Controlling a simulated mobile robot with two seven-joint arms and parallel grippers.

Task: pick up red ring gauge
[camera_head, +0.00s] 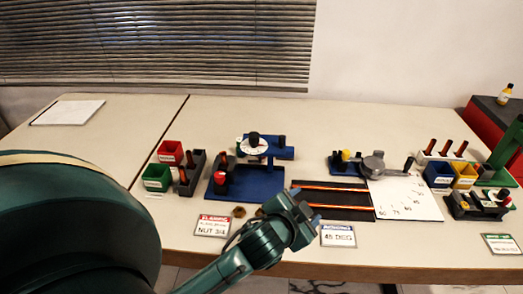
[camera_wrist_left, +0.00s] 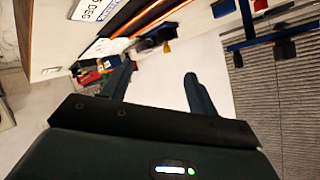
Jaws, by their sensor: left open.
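No ring gauge can be made out with certainty. A small red round part (camera_head: 220,178) sits on the blue fixture (camera_head: 262,184) left of centre in the head view; I cannot tell whether it is a ring. My left gripper (camera_head: 305,212) is over the table's front part, right of that fixture and near the black tray with orange rods (camera_head: 340,210). In the left wrist view its two fingers (camera_wrist_left: 160,72) stand apart with nothing between them. My right gripper is in neither view.
A red bin (camera_head: 170,152) and a green bin (camera_head: 157,177) stand at left. A white sheet (camera_head: 412,199), a blue bin (camera_head: 438,174) and a yellow bin (camera_head: 465,175) are at right. Label cards (camera_head: 338,236) line the front. The table's back is largely clear.

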